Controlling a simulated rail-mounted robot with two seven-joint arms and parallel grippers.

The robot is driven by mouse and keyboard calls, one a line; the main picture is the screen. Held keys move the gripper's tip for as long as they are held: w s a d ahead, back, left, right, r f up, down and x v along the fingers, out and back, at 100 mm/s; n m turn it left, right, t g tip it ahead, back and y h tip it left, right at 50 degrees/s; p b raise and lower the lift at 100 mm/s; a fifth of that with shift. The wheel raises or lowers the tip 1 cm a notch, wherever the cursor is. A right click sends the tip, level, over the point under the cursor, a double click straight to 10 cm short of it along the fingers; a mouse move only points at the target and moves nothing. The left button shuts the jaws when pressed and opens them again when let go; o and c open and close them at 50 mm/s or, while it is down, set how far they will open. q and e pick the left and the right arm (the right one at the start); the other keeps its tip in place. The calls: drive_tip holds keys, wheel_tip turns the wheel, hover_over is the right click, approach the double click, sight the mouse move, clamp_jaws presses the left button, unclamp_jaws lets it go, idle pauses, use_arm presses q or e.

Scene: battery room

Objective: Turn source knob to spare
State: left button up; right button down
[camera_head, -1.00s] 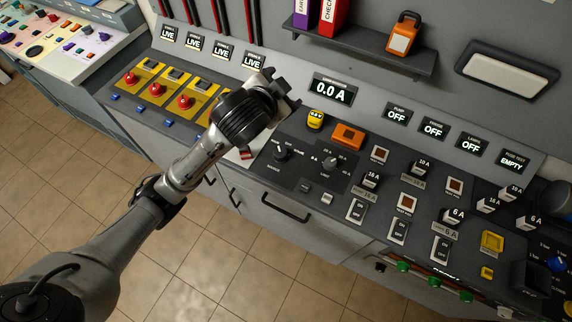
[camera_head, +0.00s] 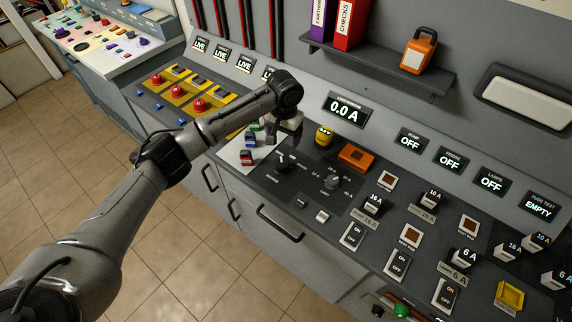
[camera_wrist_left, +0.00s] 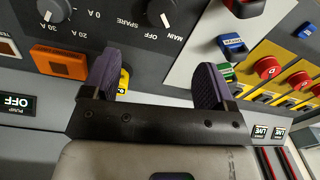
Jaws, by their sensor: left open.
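The source knob (camera_head: 284,161) is a dark rotary knob on the sloping panel. It also shows at the top edge of the left wrist view (camera_wrist_left: 162,13), partly cut off, with labels MAIN, OFF and SPARE around it. Its white mark looks to be on the OFF and MAIN side; I cannot tell which exactly. My left gripper (camera_head: 269,130) is above the panel, behind the knob and apart from it. In the left wrist view its two purple fingers (camera_wrist_left: 155,82) are wide apart with nothing between them. My right gripper is not in view.
A second knob (camera_head: 332,182), a yellow item (camera_head: 324,136) and an orange block (camera_head: 356,157) stand close to the source knob. Small coloured blocks (camera_head: 247,157) lie on a white patch to its left. A shelf (camera_head: 385,62) juts out above.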

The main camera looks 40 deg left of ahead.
sight(282, 162)
use_arm(q)
drive_tip(key=f+b, duration=0.1)
drive_tip(key=f, duration=0.5)
drive_tip(key=f+b, duration=0.1)
drive_tip(key=f, duration=0.5)
drive_tip(key=shift+a+f, duration=0.2)
drive_tip(key=shift+f, duration=0.7)
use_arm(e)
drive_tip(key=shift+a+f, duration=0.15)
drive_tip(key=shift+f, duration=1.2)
use_arm(q)
drive_tip(key=shift+c, duration=0.4)
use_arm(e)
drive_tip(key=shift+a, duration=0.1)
